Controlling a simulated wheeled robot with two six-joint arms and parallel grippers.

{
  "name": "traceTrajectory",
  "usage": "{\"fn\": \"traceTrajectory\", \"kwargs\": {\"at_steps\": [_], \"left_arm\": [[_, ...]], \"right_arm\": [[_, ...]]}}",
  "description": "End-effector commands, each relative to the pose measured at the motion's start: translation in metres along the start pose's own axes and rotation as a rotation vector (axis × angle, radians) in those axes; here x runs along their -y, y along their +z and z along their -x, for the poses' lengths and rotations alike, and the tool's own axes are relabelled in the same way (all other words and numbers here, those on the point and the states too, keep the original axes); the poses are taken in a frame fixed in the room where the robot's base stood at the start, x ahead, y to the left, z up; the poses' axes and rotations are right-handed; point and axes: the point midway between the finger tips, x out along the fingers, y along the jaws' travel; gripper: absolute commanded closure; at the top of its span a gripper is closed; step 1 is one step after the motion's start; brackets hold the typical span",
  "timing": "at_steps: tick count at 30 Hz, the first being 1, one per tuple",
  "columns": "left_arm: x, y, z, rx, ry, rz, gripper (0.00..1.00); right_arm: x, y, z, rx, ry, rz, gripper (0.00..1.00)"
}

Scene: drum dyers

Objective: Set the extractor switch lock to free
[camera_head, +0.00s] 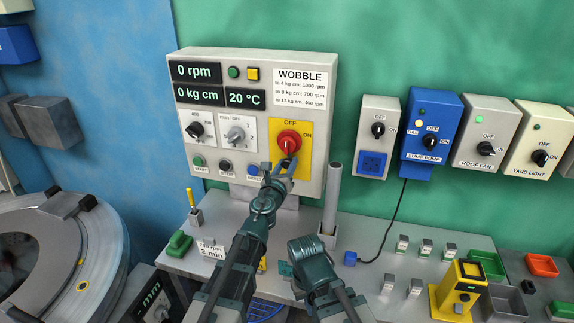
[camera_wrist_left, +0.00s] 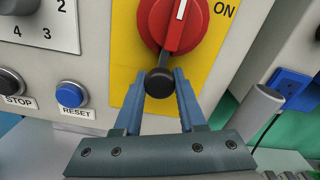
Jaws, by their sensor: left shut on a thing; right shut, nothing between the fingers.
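The extractor's red rotary switch (camera_head: 289,139) sits on a yellow plate (camera_head: 304,125) marked OFF at the top and ON at the right. In the left wrist view the red switch (camera_wrist_left: 176,22) has a white mark pointing up, away from ON. A round black knob (camera_wrist_left: 158,83) sits at its lower edge; I take it for the lock. My left gripper (camera_head: 282,168) is below the switch, and its blue fingers are shut on the black knob. My right gripper (camera_head: 302,246) is shut and empty, lower down in front of the bench.
The grey control panel (camera_head: 256,103) has displays, dials and buttons. A grey post (camera_head: 332,195) stands right of my left gripper. Wall switch boxes, including a blue pump box (camera_head: 430,128), hang to the right. A yellow device (camera_head: 460,290) and small parts stand on the bench.

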Motion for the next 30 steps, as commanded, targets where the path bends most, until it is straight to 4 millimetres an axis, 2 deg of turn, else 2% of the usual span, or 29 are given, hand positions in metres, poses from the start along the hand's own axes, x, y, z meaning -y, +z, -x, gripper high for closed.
{"fn": "traceTrajectory", "kwargs": {"at_steps": [5, 11, 20, 21, 25, 30], "left_arm": [[-0.002, -0.005, 0.000, 0.000, 0.001, 0.000, 1.00], [-0.007, -0.022, 0.000, 0.000, 0.000, -0.001, 1.00], [-0.007, -0.021, 0.001, 0.000, 0.000, -0.001, 1.00], [-0.007, -0.021, 0.001, 0.000, 0.000, -0.001, 0.55], [-0.007, -0.021, 0.001, 0.000, 0.000, -0.001, 0.31], [-0.007, -0.021, 0.000, 0.000, 0.000, 0.000, 0.30]], "right_arm": [[0.001, 0.000, -0.005, 0.000, 0.000, 0.000, 1.00], [0.002, -0.001, -0.024, 0.000, 0.000, 0.000, 1.00], [0.002, -0.001, -0.022, 0.000, 0.000, 0.000, 1.00], [0.002, -0.001, -0.022, 0.000, 0.000, 0.000, 1.00], [0.002, -0.001, -0.022, 0.000, 0.000, 0.000, 1.00], [0.002, -0.001, -0.022, 0.000, 0.000, 0.000, 1.00]]}}
